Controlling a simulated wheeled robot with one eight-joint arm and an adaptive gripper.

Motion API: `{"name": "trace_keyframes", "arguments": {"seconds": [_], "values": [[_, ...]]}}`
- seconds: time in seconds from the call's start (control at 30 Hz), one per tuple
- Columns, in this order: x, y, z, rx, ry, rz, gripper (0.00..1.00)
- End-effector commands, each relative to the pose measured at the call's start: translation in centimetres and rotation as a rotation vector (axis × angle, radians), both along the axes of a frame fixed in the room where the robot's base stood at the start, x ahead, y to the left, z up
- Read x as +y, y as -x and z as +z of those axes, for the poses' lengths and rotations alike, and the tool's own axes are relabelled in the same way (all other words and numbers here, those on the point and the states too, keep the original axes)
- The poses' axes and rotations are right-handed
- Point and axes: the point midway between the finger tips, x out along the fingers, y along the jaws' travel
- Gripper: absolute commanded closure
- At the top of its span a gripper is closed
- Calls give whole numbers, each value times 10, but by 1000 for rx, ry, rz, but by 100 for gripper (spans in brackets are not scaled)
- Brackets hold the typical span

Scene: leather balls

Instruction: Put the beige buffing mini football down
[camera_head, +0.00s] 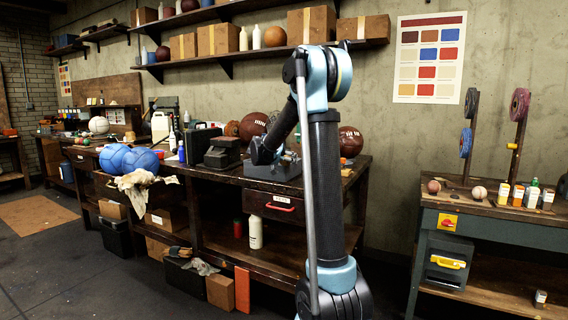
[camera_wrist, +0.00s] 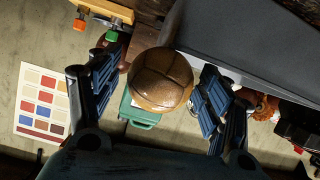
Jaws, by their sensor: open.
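A tan-brown panelled ball (camera_wrist: 160,80), which I take for the mini football, sits between the two fingers of my gripper (camera_wrist: 157,66) in the wrist view. The fingers are open, with a narrow gap showing on each side of the ball. The ball overlaps the edge of a flat grey surface (camera_wrist: 245,45); I cannot tell whether it rests on it. In the head view, my arm's end reaches down over the middle workbench near a grey tray (camera_head: 272,170). There the fingers and this ball are hidden or too small to make out.
Brown footballs (camera_head: 351,141) and a black case (camera_head: 201,143) crowd the middle bench (camera_head: 225,174). The right bench (camera_head: 510,208) holds two small balls, bottles and upright buffing wheels (camera_head: 519,105).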

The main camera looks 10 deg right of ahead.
Motion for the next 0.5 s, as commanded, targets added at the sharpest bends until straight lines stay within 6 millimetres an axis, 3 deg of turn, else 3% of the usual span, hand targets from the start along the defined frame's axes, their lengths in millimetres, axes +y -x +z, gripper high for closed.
{"name": "trace_keyframes", "arguments": {"seconds": [0.17,0.5], "values": [[6,8,6,0,0,1,28],[42,55,29,0,0,5,28]]}}
